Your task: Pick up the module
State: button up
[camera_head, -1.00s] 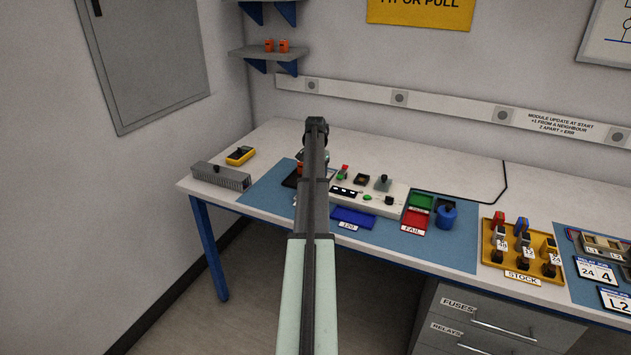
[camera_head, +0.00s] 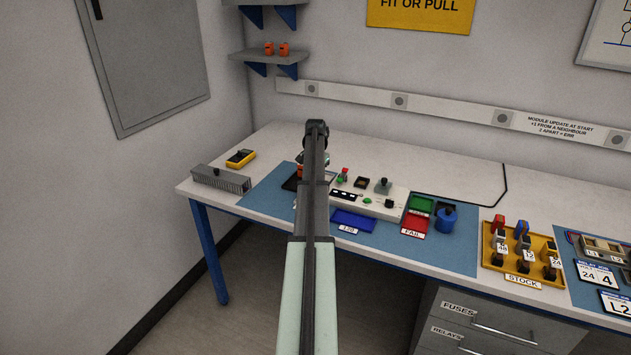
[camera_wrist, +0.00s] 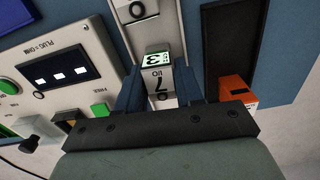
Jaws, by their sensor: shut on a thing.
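The module (camera_wrist: 160,85) shows in the wrist view as a pale block marked "I/O" and "7", with a small lit green display reading "3". My gripper (camera_wrist: 161,92) is shut on it, with a blue-grey finger on each side. I cannot tell whether the module is seated or lifted. In the head view my own arm hides most of the gripper and the module.
The white tester panel (camera_head: 368,201) with display, buttons and knobs lies right of my arm. An orange piece (camera_wrist: 237,88) sits close beside my gripper.

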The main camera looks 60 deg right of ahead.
notch_tip(320, 180, up, 10)
jog(key=shift+f, duration=0.1)
dwell(0.4)
jog(key=o, duration=0.5)
jog(key=c, duration=0.4)
jog(key=shift+n, duration=0.3)
jog(key=shift+s+d+r, duration=0.2)
jog(key=shift+s+d, duration=0.95)
jog(key=shift+s, duration=1.6)
jog(key=shift+s+d+r, duration=0.25)
jog(key=shift+s+d, duration=0.85)
jog(key=shift+s, duration=1.7)
jog(key=shift+s+d+r, duration=0.2)
jog(key=shift+s+d, duration=0.95)
jog(key=shift+s, duration=1.6)
jog(key=shift+c, duration=0.2)
